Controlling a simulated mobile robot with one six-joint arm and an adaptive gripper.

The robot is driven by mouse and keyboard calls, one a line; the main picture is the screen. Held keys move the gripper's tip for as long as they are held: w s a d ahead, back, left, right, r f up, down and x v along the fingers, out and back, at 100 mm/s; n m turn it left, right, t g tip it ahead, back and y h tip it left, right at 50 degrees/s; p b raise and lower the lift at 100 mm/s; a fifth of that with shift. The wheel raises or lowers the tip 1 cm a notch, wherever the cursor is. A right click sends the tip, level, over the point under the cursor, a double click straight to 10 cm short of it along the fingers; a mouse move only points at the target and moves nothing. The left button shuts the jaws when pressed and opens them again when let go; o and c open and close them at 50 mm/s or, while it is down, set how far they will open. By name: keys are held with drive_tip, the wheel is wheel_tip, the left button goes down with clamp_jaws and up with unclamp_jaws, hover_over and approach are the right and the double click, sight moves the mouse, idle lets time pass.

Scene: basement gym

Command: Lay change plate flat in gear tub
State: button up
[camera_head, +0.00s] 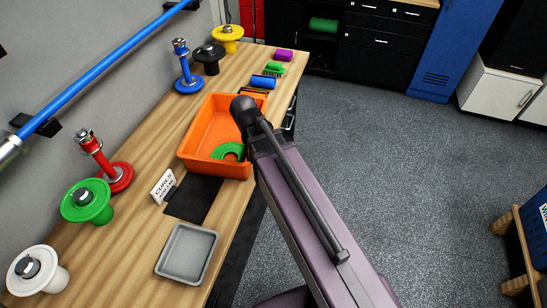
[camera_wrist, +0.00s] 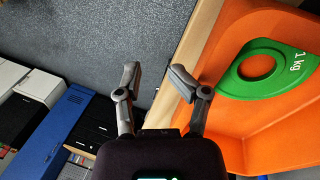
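The orange gear tub (camera_head: 202,121) stands on the wooden bench, and its wall also shows in the wrist view (camera_wrist: 228,42). The green change plate (camera_head: 230,150), marked 1 kg, is inside the tub at its near end. It looks flat on the tub's floor, partly cut off by the near wall in the head view. In the wrist view the plate (camera_wrist: 284,82) shows its round hole and lies to the right of my fingers, apart from them. My gripper (camera_wrist: 157,78) is open and empty beside the tub's edge; in the head view my arm hides it.
A grey tray (camera_head: 186,253), a black mat (camera_head: 194,199) and a small sign (camera_head: 163,186) lie on the near bench. Along the wall stand a white (camera_head: 36,270), green (camera_head: 87,202), red (camera_head: 119,178) and other plate holders.

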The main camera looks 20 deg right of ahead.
drive_tip(key=shift+s+d+f+n+y, duration=0.15)
drive_tip(key=shift+s+d+n+y, duration=0.6)
drive_tip(key=shift+s, duration=0.2)
drive_tip(key=shift+s+d+f+n+y, duration=0.15)
drive_tip(key=shift+s+d+n+y, duration=0.55)
drive_tip(key=shift+s, duration=0.2)
